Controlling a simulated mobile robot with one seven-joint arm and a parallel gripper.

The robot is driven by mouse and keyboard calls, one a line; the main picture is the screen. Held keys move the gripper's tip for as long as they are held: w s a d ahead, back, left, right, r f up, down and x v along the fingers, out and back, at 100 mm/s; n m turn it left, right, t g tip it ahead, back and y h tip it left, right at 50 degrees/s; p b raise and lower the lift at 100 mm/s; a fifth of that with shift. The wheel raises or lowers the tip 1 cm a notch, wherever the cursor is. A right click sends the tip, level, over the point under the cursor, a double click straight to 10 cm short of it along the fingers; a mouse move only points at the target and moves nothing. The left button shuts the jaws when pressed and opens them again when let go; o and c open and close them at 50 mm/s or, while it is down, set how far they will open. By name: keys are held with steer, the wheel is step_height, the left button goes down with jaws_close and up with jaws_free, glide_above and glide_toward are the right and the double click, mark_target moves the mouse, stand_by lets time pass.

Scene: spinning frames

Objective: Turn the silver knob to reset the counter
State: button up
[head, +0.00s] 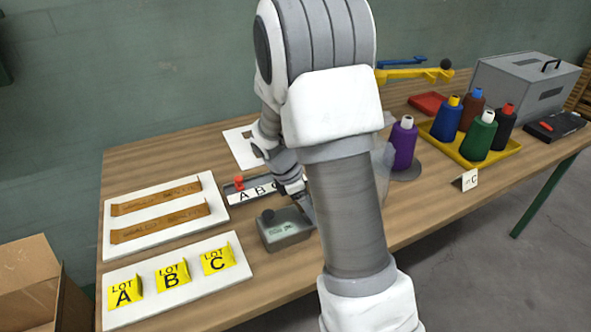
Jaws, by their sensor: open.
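I cannot make out a silver knob in the head view; my arm covers much of the table's middle. A small grey box (287,236) with a pale greenish marking stands on the table left of my forearm. A dark round piece (267,216) sits at its back left corner. I cannot tell whether this box is the counter. My gripper (301,198) is open and points down just behind the box, beside the strip with letters (247,196). My arm partly hides its fingers, and I cannot tell whether they touch anything.
On the wooden table (172,154), white boards with brown strips (160,216) and yellow lot cards (171,274) lie left. A purple cone (403,146), a yellow tray (463,152) of several thread cones and a grey case (525,88) stand right. A cardboard box (35,290) is at lower left.

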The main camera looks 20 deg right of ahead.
steer(key=n+t+b, duration=0.1)
steer(key=n, duration=0.2)
steer(key=n+t+b, duration=0.1)
steer(key=n+b, duration=0.1)
steer(key=n, duration=0.1)
steer(key=shift+s+d+f+n+t, duration=0.1)
steer(key=shift+s+n+t, duration=0.1)
steer(key=shift+n+t, duration=0.2)
steer(key=shift+r+n, duration=0.3)
steer(key=shift+r, duration=0.05)
steer(key=p+v, duration=0.5)
steer(key=v, duration=1.2)
steer(key=s+a+r+m+t+y+p, duration=0.2)
steer(key=s+r+m+p, duration=0.3)
steer(key=s+r+m, duration=0.5)
steer(key=shift+a+r+m, duration=0.55)
steer(key=shift+a+m, duration=0.3)
steer(key=shift+m, duration=1.35)
